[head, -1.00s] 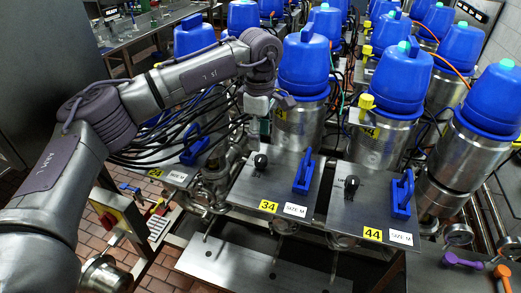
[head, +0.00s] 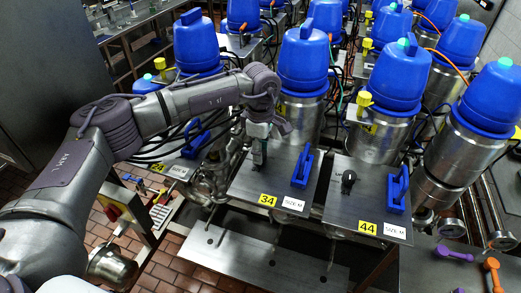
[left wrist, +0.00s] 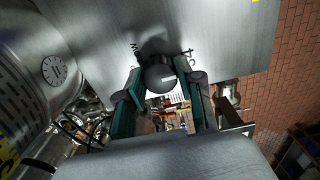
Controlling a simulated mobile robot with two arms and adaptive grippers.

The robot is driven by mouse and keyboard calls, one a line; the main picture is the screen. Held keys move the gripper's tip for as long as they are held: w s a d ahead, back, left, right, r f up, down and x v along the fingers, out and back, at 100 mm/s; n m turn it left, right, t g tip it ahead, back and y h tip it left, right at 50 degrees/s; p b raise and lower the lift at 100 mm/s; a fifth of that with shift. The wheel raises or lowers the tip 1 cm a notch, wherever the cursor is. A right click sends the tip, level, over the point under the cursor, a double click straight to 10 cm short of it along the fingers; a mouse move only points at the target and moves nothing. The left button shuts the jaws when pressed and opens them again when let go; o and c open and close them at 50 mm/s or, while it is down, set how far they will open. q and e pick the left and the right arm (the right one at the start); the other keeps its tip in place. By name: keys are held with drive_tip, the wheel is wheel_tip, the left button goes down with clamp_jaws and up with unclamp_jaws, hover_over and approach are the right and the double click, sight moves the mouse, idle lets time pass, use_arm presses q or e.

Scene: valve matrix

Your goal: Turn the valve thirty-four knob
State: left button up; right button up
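The valve thirty-four plate, a steel panel with a yellow 34 label (head: 268,200), is near the middle of the head view. My left gripper (head: 259,155) is over its upper left part and hides the black knob there. In the left wrist view the round dark knob (left wrist: 160,77), with a white pointer line, sits between the two fingertips of my left gripper (left wrist: 160,72). The fingertips are very close to its sides; I cannot tell whether they touch it. My right gripper is not in view.
A blue handle (head: 303,167) stands on the 34 plate, right of the gripper. The 44 plate (head: 345,205) beside it has its own black knob (head: 348,181) and blue handle (head: 398,188). Blue-capped steel valves (head: 304,60) and cables crowd behind.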

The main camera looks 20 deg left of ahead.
use_arm(q)
drive_tip(key=c, duration=0.5)
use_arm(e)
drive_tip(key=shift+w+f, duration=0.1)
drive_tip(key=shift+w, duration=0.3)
use_arm(q)
drive_tip(key=shift+f+n+b, duration=0.15)
drive_tip(key=shift+n+b, duration=0.45)
drive_tip(key=shift+b, duration=0.35)
drive_tip(key=n+b, duration=0.4)
drive_tip(key=shift+f+b, duration=0.1)
drive_tip(key=shift+b, duration=0.25)
drive_tip(key=shift+n+b, duration=1)
drive_tip(key=shift+n, duration=0.1)
drive_tip(key=shift+r+n+b, duration=0.25)
drive_tip(key=shift+n+b, duration=0.55)
drive_tip(key=shift+n, duration=0.4)
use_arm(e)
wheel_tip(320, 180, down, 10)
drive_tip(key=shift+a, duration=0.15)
use_arm(q)
drive_tip(key=o, duration=1.2)
